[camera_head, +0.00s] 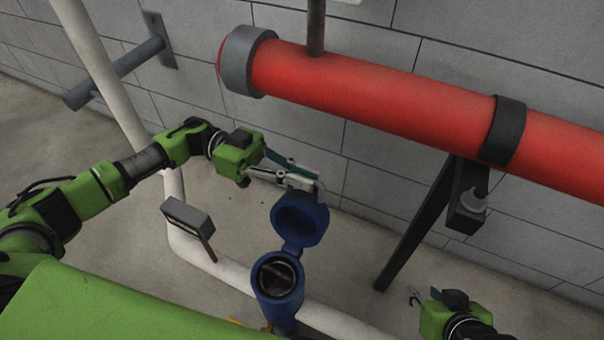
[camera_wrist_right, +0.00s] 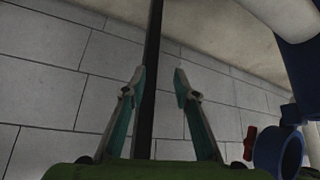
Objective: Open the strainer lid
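The blue strainer (camera_head: 278,284) stands on a white pipe at the lower middle of the head view. Its round blue lid (camera_head: 300,220) is swung up on its hinge, and the dark opening is exposed. My left gripper (camera_head: 316,181) is at the top edge of the raised lid, its fingertips close together by a grey handle. Whether the fingers grip that handle is too small to tell. My right gripper (camera_head: 414,296) is low, right of the strainer and apart from it. In the right wrist view its fingers (camera_wrist_right: 158,82) are spread and empty.
A red pipe (camera_head: 390,95) with dark clamps runs along the block wall, on a black support (camera_head: 418,222). A grey plate (camera_head: 187,216) stands by the white pipe (camera_head: 225,268) at left. Blue parts (camera_wrist_right: 280,150) and a red handle (camera_wrist_right: 250,142) show at right in the wrist view.

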